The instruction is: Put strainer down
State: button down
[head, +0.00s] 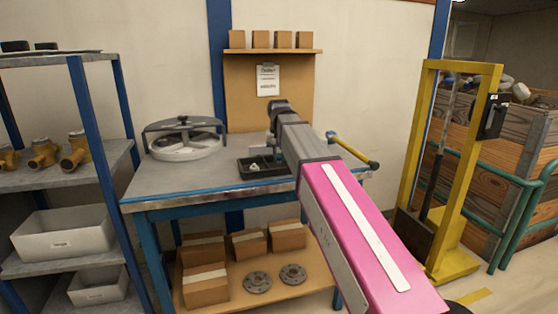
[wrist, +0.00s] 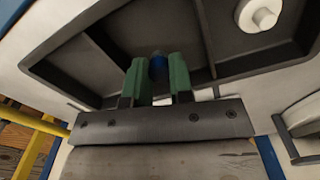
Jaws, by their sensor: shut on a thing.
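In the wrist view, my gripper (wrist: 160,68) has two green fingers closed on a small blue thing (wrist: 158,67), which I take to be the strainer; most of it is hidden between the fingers. The fingers are over a dark tray with compartments (wrist: 105,73). I cannot tell whether the blue thing touches the tray floor. In the head view, the tray (head: 262,178) lies on the workbench (head: 190,180), and my arm hides the fingertips and the strainer.
A white round part (wrist: 260,15) lies in another tray compartment. A round wheel-like fixture (head: 184,138) stands left of the tray. A yellow-handled lever (head: 355,150) is at the bench's right. A shelf with brass fittings (head: 75,150) is at left, a yellow frame (head: 415,150) at right.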

aim_at(279, 156)
jog(key=shift+f, duration=0.9)
jog(key=shift+f, duration=0.1)
jog(key=c, duration=1)
grip_release()
notch_tip(279, 156, up, 12)
